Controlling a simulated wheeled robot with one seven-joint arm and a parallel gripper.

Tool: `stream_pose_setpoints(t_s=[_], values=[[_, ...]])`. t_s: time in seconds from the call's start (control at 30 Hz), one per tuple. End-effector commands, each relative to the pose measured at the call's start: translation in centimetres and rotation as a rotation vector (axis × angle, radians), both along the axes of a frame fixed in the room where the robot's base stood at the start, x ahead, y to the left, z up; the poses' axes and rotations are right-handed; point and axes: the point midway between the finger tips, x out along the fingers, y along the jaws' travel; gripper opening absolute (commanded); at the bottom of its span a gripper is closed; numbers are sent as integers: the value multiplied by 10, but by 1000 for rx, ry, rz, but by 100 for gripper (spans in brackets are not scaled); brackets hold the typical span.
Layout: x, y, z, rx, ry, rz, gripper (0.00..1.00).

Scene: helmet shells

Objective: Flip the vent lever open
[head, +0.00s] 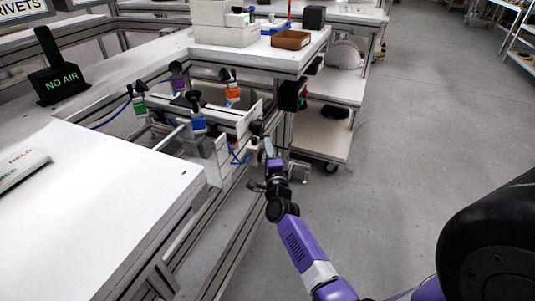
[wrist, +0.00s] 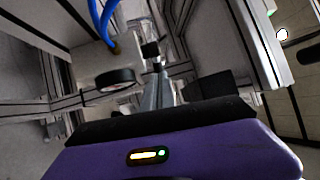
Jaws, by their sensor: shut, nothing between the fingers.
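My gripper (head: 257,130) is at the right end of the bench frame, beside a pale panel. Its fingers are together and empty; in the wrist view the fingertips (wrist: 152,52) point into the space under the bench. A pale block (wrist: 100,60) with a blue hose and a black round fitting (wrist: 115,82) is left of the fingers, apart from them as far as I can see. No part is readable as the vent lever, so I cannot tell its position. A black "NO AIR" sign (head: 60,82) stands on the bench at the left.
Coloured fittings, green (head: 139,108), blue (head: 198,124) and orange (head: 233,94), line the frame left of my gripper. A black box with red (head: 293,95) hangs on the post. A white worktop (head: 110,200) is at front left. The floor (head: 420,140) at right is clear.

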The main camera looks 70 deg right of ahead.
Motion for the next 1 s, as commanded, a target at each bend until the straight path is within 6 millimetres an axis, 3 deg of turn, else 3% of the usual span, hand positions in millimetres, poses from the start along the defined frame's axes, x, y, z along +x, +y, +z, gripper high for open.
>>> stream_pose_setpoints(t_s=[0.57,1.0], values=[[6,-29,-1,0,-1,-4,0],[5,-29,-4,1,1,-4,0]])
